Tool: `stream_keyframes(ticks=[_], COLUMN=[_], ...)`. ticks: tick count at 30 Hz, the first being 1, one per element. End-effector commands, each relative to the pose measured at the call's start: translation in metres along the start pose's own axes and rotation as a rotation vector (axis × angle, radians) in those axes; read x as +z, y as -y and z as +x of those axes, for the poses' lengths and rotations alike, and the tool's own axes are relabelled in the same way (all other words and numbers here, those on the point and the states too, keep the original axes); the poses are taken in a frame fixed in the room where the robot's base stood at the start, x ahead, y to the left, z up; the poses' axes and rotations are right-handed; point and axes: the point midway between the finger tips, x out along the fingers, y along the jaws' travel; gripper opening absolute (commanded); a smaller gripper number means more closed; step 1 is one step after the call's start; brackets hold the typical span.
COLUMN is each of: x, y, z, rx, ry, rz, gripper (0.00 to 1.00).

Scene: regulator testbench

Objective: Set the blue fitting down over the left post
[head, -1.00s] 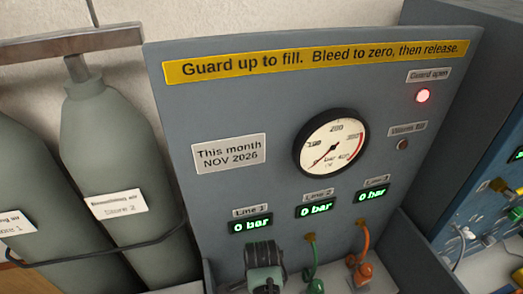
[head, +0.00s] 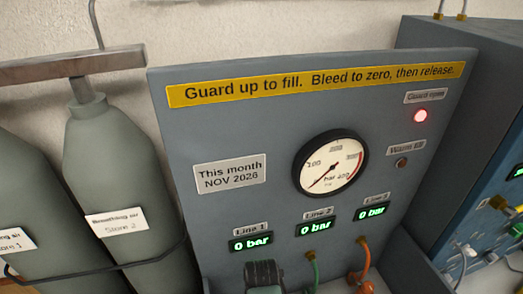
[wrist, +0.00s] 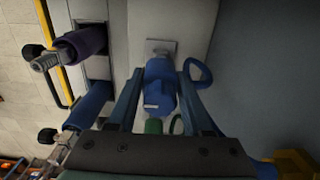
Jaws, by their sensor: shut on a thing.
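The blue fitting (wrist: 160,88) is between the two fingers of my gripper (wrist: 161,76) in the wrist view, and the gripper is shut on it. A blue hose loop (wrist: 205,72) shows beside it. Just beyond the fitting's far end is a small square grey plate (wrist: 160,46) on a light ledge. I cannot make out the left post, nor tell whether the fitting touches anything. In the head view, a dark ridged part (head: 264,276) is cut by the bottom edge below Line 1. The fitting and posts do not show clearly there.
A green hose (head: 312,268) and an orange hose (head: 364,262) hang beside it; a green part (wrist: 153,126) shows near my gripper. The grey panel (head: 225,130) rises behind. Valve-like cylinders, one purple (wrist: 85,42) and one blue (wrist: 92,103), sit at the wrist view's left.

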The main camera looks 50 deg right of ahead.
Motion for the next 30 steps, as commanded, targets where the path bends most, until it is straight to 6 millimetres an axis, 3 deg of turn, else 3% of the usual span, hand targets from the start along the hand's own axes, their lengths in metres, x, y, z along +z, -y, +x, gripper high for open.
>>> stream_keyframes(ticks=[30], x=[0.000], y=[0.001], z=[0.011], rx=[-0.002], ry=[0.000], rz=[0.000], gripper=[0.00])
